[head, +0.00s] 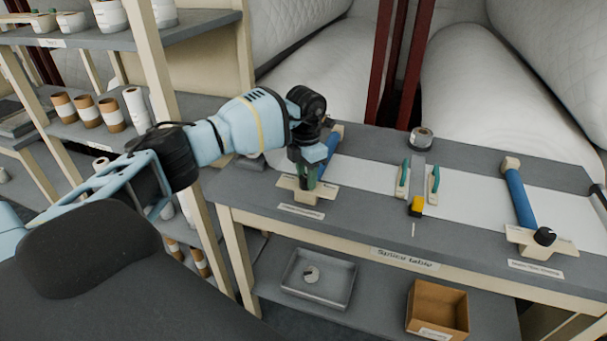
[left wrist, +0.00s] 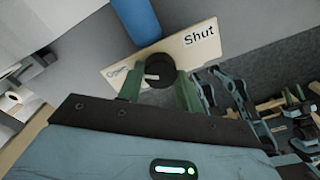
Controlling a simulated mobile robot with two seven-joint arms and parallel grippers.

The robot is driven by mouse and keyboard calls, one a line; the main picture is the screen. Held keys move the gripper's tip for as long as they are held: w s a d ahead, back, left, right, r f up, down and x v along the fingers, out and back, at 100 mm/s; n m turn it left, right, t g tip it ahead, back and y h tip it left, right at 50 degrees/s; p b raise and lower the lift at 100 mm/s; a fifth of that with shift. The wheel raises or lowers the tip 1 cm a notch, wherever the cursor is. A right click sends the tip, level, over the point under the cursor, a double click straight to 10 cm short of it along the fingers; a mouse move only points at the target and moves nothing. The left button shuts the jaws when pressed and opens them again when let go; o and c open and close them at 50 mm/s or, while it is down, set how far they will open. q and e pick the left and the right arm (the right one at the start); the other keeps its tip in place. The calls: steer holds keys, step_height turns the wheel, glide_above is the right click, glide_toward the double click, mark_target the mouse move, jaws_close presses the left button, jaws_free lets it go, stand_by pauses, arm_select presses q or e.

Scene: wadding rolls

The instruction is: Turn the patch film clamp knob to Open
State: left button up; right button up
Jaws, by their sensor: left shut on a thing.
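My left gripper (head: 308,178) reaches down onto the clamp at the left end of the splice table. In the left wrist view its green fingers (left wrist: 160,85) are shut on the round black knob (left wrist: 161,70), one on each side. A pale mark on the knob faces left, toward the small label that seems to read Open (left wrist: 117,71). The Shut label (left wrist: 199,37) is at the other end of the cream plate (left wrist: 180,45). In the head view the plate (head: 318,188) shows below the fingers, which hide the knob. My right gripper is not in view.
The splice table (head: 375,215) also bears a second clamp with a black knob (head: 545,236), two green-handled tools, a yellow-and-black item (head: 416,205) and a tape roll (head: 421,137). A grey tray (head: 318,275) and cardboard box (head: 437,309) sit below. Shelving stands left.

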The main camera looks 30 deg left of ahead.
mark_target(306, 178)
arm_select(q)
steer(key=shift+n, duration=1)
steer(key=o, duration=1)
steer(key=shift+a+r, duration=0.1)
steer(key=shift+r, duration=3.85)
